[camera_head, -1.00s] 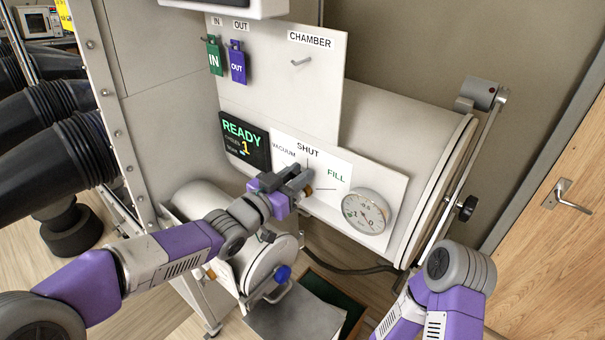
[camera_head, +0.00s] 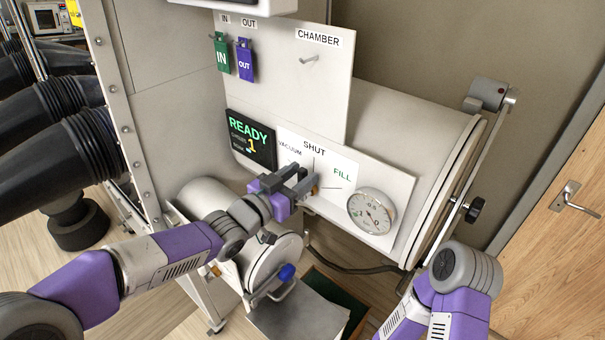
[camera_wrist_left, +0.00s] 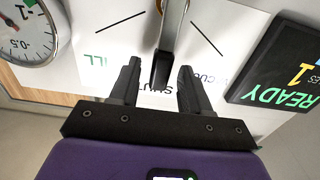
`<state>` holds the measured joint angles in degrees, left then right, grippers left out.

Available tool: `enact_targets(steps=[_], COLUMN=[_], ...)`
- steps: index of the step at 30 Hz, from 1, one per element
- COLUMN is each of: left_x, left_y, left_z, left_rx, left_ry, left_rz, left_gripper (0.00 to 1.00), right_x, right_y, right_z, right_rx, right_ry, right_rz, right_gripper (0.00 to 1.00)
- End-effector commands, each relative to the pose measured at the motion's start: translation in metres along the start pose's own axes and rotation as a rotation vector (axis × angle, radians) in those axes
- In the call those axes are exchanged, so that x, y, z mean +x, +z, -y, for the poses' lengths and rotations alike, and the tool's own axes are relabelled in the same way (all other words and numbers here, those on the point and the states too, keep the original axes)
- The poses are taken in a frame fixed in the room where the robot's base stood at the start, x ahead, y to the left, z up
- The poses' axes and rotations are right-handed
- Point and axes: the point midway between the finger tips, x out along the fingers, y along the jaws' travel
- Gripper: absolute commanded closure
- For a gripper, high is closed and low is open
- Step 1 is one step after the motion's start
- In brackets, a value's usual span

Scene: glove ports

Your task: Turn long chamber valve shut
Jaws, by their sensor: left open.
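The long chamber valve's handle shows in the left wrist view as a metal lever with a black grip (camera_wrist_left: 161,68). In that upside-down view the grip lies over the word SHUT, between the FILL and VACUUM lines. My left gripper (camera_head: 305,183) is at the valve dial on the white panel (camera_head: 395,180), and hides most of the handle in the head view. Its fingers (camera_wrist_left: 159,72) are open, one on each side of the grip, with gaps visible. My right arm shows at lower right, but its gripper is out of view.
A round gauge (camera_head: 372,211) sits right of the dial, and a READY display (camera_head: 250,137) left of it. The small chamber with its blue knob (camera_head: 287,272) is below my left wrist. The long chamber (camera_head: 410,120) extends right to its door. IN and OUT tags (camera_head: 245,62) hang above.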

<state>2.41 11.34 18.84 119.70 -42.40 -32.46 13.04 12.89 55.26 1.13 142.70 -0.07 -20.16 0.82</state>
Motion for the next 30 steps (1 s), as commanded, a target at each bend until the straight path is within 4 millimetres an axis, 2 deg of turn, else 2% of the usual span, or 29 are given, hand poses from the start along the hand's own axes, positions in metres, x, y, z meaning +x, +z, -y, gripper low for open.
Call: enact_targets(steps=[6,12,30], left_x=[-0.037,-0.058,-0.062], left_y=[-0.001,0.0,-0.003], left_z=[0.0,0.0,0.0], left_rx=[0.003,0.002,0.0], left_ry=[-0.002,-0.001,0.0], left_rz=[0.001,0.001,0.001], left_gripper=[0.53,0.53,0.53], right_x=[-0.001,-0.002,-0.004], right_y=[0.0,0.0,0.0], right_z=[0.0,0.001,0.002], right_rx=[0.0,0.0,0.0], right_ry=[0.0,0.0,0.0], right_rz=[0.0,0.0,0.0], right_gripper=[0.53,0.53,0.53])
